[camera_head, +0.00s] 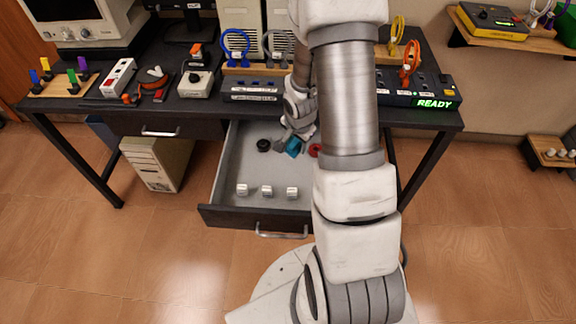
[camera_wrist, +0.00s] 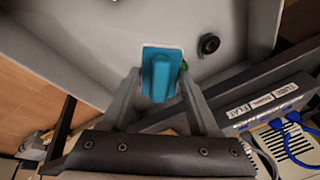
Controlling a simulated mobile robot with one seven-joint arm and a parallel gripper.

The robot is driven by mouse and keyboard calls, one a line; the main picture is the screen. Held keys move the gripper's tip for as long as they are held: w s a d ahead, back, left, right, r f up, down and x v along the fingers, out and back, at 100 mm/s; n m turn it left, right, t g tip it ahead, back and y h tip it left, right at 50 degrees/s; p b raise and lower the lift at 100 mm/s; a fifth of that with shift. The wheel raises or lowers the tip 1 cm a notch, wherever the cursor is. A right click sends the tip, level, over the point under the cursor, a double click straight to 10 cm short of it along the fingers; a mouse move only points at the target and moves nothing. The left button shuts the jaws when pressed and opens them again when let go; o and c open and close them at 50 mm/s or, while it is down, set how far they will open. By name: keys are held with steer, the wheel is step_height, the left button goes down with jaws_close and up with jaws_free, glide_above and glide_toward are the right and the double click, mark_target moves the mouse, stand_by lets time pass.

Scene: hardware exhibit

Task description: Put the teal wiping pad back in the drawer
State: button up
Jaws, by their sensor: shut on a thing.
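The teal wiping pad (camera_wrist: 161,74) is between the fingers of my gripper (camera_wrist: 160,88) in the wrist view, and the fingers are shut on it. In the head view the pad (camera_head: 294,147) shows over the inside of the open drawer (camera_head: 228,165), just below my gripper (camera_head: 288,142). The drawer floor (camera_wrist: 215,77) lies behind the pad in the wrist view. I cannot tell whether the pad touches the floor. My arm hides the right part of the drawer.
The drawer holds a black round item (camera_head: 263,145), a red ring (camera_head: 314,150) and a front row of white blocks (camera_head: 266,190). The desk (camera_head: 215,98) above carries several devices. A computer case (camera_head: 157,163) stands on the floor at left.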

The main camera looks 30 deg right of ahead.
steer(key=s+d+f+m+g+y, duration=0.1)
steer(key=s+d+g, duration=0.15)
steer(key=s, duration=0.25)
steer(key=s+d+f+m+g, duration=0.1)
steer(key=s+d+f, duration=0.15)
steer(key=s, duration=0.25)
steer(key=f+b, duration=0.1)
steer(key=f, duration=0.2)
steer(key=f+b, duration=0.1)
steer(key=f, duration=0.2)
steer(key=f+b, duration=0.2)
steer(key=f, duration=0.1)
steer(key=shift+s+d+f, duration=0.15)
steer(key=shift+s+d, duration=0.1)
steer(key=shift+d, duration=0.05)
steer(key=shift+f, duration=0.1)
steer(key=o, duration=1.2)
step_height(320, 180, up, 12)
steer(key=p, duration=0.4)
